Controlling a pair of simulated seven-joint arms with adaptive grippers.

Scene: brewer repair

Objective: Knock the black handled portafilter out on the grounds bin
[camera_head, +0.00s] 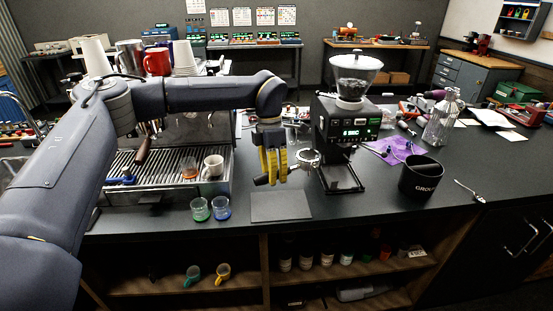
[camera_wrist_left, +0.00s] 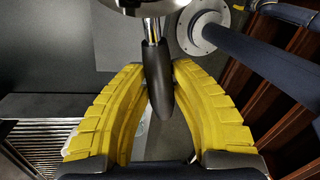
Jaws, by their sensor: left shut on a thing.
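My left gripper (camera_head: 273,170) is shut on the handle of the black handled portafilter (camera_head: 306,157). The portafilter's metal head points right, toward the grinder, above the counter. In the left wrist view the black handle (camera_wrist_left: 159,85) lies between the yellow fingers, with the metal neck and part of the head at the top edge. What the basket holds is not visible. The black grounds bin (camera_head: 421,178) stands upright on the counter, right of the grinder and apart from the gripper. My right gripper is not in view.
The grinder (camera_head: 346,130) stands between the gripper and the bin. A grey mat (camera_head: 280,206) lies below the gripper. A clear bottle (camera_head: 441,120) stands behind the bin; a spoon (camera_head: 468,190) lies right.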

